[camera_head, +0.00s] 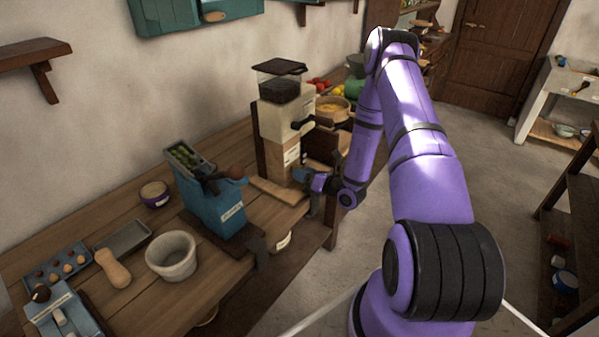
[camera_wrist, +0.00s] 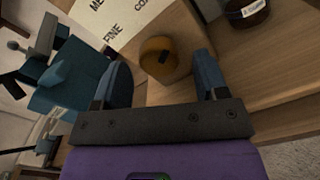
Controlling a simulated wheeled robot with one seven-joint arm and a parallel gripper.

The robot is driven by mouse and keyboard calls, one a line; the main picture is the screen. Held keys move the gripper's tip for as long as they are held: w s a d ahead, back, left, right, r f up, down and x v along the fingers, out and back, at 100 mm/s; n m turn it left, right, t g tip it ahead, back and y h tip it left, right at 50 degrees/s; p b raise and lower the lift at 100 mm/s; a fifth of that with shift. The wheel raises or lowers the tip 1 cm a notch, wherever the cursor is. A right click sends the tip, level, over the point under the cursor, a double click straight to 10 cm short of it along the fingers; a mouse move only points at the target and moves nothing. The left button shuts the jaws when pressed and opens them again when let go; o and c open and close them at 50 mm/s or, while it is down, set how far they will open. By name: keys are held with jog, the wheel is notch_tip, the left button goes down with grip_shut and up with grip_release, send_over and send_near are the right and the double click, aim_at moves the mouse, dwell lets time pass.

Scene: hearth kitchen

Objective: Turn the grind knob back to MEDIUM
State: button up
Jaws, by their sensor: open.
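The grinder (camera_head: 285,122) stands on the wooden counter, with a dark hopper on top and a cream and wood body. My gripper (camera_head: 302,175) is at the lower front of the grinder. In the wrist view the round brass-coloured grind knob (camera_wrist: 152,50) lies between the two blue fingertips of my gripper (camera_wrist: 160,64). The fingers are open, with gaps visible on both sides of the knob. A dark mark shows on the knob. A white label (camera_wrist: 108,18) beside it reads FINE, with MEDIUM and COARSE cut off. I cannot tell which setting the mark points to. The knob is hidden in the head view.
A blue box-shaped device (camera_head: 222,205) stands left of the grinder. Open floor lies right of the counter.

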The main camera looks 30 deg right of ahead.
jog(key=shift+x, duration=1.05)
jog(key=c, duration=0.9)
jog(key=shift+n, duration=0.4)
jog(key=n, duration=0.4)
jog(key=shift+n, duration=0.4)
jog(key=n, duration=0.6)
